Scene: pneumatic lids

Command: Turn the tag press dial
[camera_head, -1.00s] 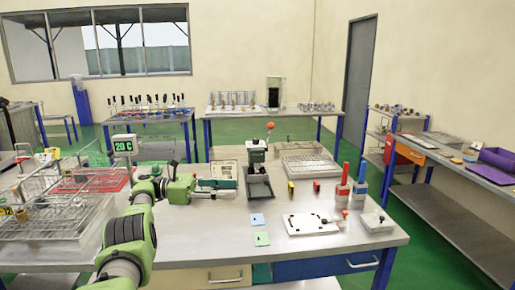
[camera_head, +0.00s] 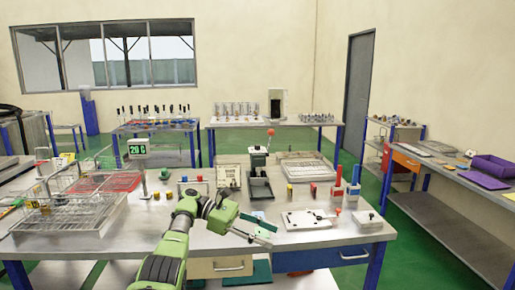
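A press-like device (camera_head: 258,158) with a red-knobbed lever stands upright towards the back of the near table; it looks like the tag press. A dark tray (camera_head: 260,187) sits in front of it. Its dial is too small to make out. My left gripper (camera_head: 268,236) is over the front middle of the table, well in front of the press and apart from it. Its fingers point right and look spread, with nothing seen between them. It partly covers the small cards beneath. My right gripper is out of view.
Wire baskets (camera_head: 70,212) and a display (camera_head: 137,149) stand at the left. A white plate (camera_head: 305,220) with a red-knobbed handle, a small white block (camera_head: 367,221) and red and blue upright pieces (camera_head: 354,184) are at the right.

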